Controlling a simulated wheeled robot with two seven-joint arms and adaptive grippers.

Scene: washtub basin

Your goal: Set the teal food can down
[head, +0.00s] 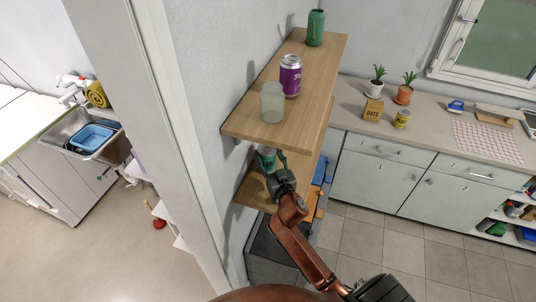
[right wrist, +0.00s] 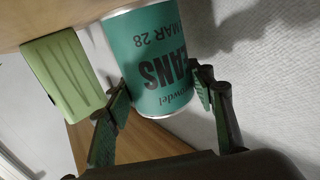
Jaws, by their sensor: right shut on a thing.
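The teal food can (head: 266,157) is at the lower wooden shelf (head: 250,194), partly hidden behind my right gripper (head: 276,172) in the head view. In the right wrist view the can (right wrist: 155,62) carries dark lettering and sits between the two fingers of my right gripper (right wrist: 166,88), which is shut on it. My left gripper is not in view.
The upper shelf (head: 246,122) overhangs, bearing a purple can (head: 290,77), a pale green cup (head: 272,102) and a green jar (head: 316,28). A light green object (right wrist: 62,73) is close beside the can in the right wrist view. The wall stands left of the shelves.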

